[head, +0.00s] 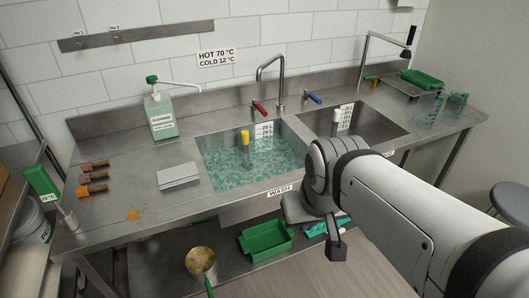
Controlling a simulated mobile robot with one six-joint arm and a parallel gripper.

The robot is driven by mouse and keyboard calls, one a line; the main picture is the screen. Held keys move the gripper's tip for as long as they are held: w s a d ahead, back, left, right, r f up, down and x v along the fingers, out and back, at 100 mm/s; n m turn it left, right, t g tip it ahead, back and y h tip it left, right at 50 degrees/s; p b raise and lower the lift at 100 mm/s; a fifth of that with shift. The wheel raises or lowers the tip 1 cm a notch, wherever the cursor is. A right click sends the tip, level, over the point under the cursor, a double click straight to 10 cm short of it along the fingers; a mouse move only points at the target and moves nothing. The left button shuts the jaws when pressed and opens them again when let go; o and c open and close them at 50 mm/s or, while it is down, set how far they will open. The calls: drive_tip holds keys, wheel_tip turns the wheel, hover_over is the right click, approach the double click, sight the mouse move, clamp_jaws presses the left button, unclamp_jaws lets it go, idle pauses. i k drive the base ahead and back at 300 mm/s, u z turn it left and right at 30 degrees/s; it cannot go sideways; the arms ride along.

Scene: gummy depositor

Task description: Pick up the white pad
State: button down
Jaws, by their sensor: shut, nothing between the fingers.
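A whitish flat stack (178,176), the only thing here that looks like a white pad, lies on the steel counter left of the wash sink. It looks like layered sheets or folded cloth; I cannot tell which. My gripper (337,249) points down in front of the counter's front edge, right of the WASH label. It is shut and empty, well to the right of the stack and apart from it.
The wash sink (207,150) holds foamy water and a yellow-topped object. A cleanser pump bottle (162,118) stands behind the stack. Several orange-brown items (92,177) and an orange spill (136,213) lie to the left. A green tray (266,240) is below.

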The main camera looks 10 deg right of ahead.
sight(182, 174)
drive_tip(key=u, duration=0.05)
drive_tip(key=i, duration=1)
drive_tip(key=z, duration=1.6)
drive_tip(key=k, duration=0.35)
drive_tip(key=z, duration=0.25)
